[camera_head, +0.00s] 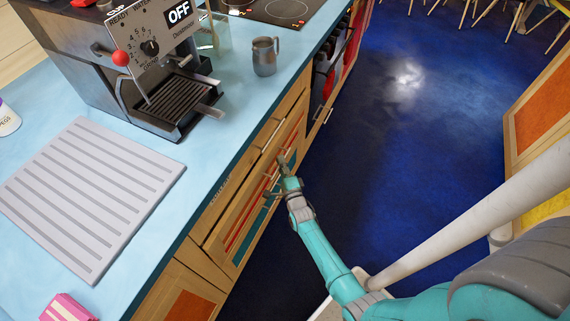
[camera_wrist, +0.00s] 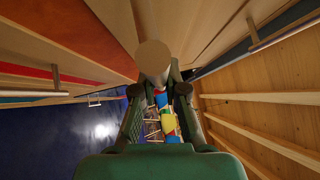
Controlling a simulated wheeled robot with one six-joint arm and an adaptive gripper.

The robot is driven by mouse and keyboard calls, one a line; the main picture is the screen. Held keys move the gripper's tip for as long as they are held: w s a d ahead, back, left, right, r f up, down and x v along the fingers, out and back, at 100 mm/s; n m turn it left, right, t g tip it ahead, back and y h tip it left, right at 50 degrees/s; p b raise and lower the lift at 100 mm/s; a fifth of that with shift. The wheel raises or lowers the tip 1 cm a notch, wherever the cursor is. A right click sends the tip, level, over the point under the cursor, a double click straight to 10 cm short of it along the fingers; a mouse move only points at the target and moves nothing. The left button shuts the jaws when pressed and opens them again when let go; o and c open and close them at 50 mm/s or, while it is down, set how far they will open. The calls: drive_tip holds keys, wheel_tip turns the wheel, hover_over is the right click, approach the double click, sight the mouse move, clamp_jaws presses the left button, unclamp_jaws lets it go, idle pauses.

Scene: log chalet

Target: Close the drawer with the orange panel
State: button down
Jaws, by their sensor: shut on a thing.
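The drawer with the orange panel (camera_head: 243,222) is in the wooden cabinet below the blue counter, in the head view. Its orange strip is seen at a steep angle, with a teal strip lower down. My gripper (camera_head: 284,164) is at the front of this drawer, by its handle. In the wrist view my gripper (camera_wrist: 158,90) is shut on a pale round bar, the handle (camera_wrist: 152,58). An orange panel (camera_wrist: 80,28) spreads at the upper left there. How far the drawer stands out is hard to tell.
The counter (camera_head: 215,135) holds a coffee machine (camera_head: 160,75), a metal mug (camera_head: 265,57) and a grey ridged board (camera_head: 90,195). A wooden cabinet with orange panels (camera_head: 540,108) stands at the far right.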

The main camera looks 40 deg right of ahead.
sight(272, 155)
drive_tip(key=shift+w+a, duration=0.25)
drive_tip(key=shift+w, duration=0.45)
drive_tip(key=shift+w+a, duration=0.25)
drive_tip(key=shift+w, duration=0.4)
drive_tip(key=c, duration=1.2)
unclamp_jaws()
drive_tip(key=shift+w+a, duration=0.1)
drive_tip(key=v, duration=1.2)
